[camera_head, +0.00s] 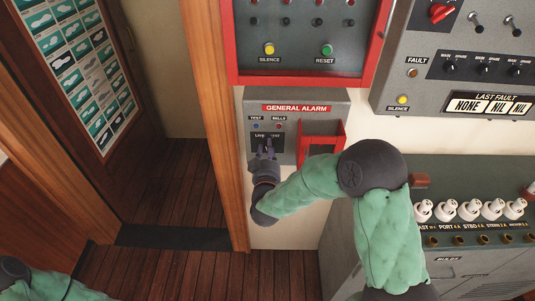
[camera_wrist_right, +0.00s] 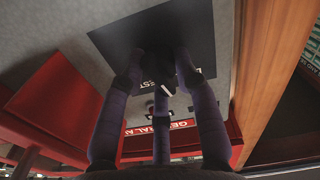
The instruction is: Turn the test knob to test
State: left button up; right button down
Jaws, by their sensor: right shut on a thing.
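The grey general alarm panel (camera_head: 340,110) is on the wall in the middle of the head view. Its LIVE/TEST plate is partly covered by my right gripper (camera_head: 266,146). In the right wrist view, the fingers of my right gripper (camera_wrist_right: 164,68) are shut around the dark test knob (camera_wrist_right: 183,72) on a black plate. A white mark shows on the knob, near the letters "EST". The rest of the label is hidden, so the exact knob setting is unclear. Only part of my left arm shows at bottom left; its gripper is out of view.
A red open holder (camera_head: 322,130) projects from the panel right of the knob, close to my right forearm. A red-framed panel (camera_head: 300,78) is above. A wooden post (camera_head: 222,130) stands at left. A console (camera_head: 470,250) with white knobs is at right.

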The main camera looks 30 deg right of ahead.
jog(key=m+b, duration=0.5)
jog(key=m, duration=0.1)
jog(key=shift+f, duration=0.2)
jog(key=shift+r+m+b, duration=0.1)
jog(key=shift+m+b, duration=1.25)
jog(key=shift+m, duration=0.45)
jog(key=shift+r, duration=0.1)
jog(key=c, duration=0.9)
grip_release()
jog(key=shift+c, duration=0.2)
jog(key=shift+s+a, duration=0.1)
jog(key=v, duration=1.1)
jog(key=shift+s, duration=0.35)
jog(key=shift+a, duration=0.15)
